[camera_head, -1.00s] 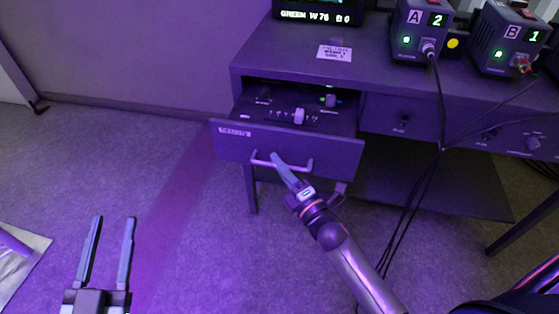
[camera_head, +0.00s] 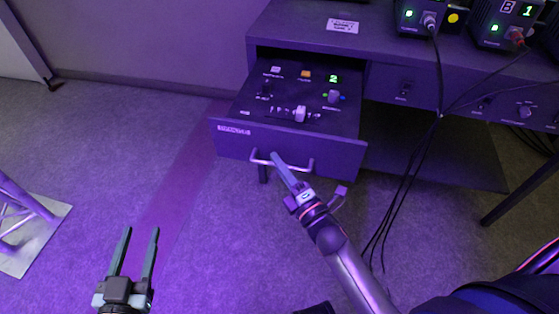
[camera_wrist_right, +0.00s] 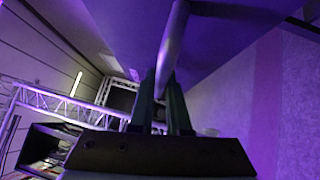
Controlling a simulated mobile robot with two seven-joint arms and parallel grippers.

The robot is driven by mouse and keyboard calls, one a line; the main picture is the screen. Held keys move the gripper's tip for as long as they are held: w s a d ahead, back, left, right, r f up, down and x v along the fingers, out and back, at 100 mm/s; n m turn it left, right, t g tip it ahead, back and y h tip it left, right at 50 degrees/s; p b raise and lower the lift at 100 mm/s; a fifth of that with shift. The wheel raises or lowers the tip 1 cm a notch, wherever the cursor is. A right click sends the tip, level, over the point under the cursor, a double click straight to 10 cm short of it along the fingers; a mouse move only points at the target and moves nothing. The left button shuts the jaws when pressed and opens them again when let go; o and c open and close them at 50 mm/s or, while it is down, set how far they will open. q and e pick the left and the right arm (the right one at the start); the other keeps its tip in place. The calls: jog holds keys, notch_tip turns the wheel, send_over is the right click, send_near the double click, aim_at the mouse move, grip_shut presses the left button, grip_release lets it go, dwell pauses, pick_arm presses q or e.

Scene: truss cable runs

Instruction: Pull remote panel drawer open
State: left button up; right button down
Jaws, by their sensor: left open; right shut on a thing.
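The remote panel drawer (camera_head: 288,149) is pulled well out of the desk in the head view. Its panel (camera_head: 300,104) shows buttons, a slider, a knob and a lit green 2. My right gripper (camera_head: 279,160) is shut on the drawer's bar handle (camera_head: 262,160). In the right wrist view the fingers (camera_wrist_right: 162,95) close around the handle bar (camera_wrist_right: 173,40), with the drawer front (camera_wrist_right: 235,55) behind it. My left gripper (camera_head: 136,250) is open and empty above the carpet at the lower left, apart from the drawer.
The desk (camera_head: 385,55) carries two boxes, A (camera_head: 422,14) and B (camera_head: 507,24). Black cables (camera_head: 415,180) hang down in front of the desk, right of my right arm. A truss piece on a pale base (camera_head: 45,235) stands at the left. Carpet left of the drawer is clear.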

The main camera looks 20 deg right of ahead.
jog(key=shift+s, duration=0.1)
pick_arm(q)
jog(key=shift+w+r, duration=0.1)
pick_arm(e)
jog(key=c, duration=0.9)
grip_release()
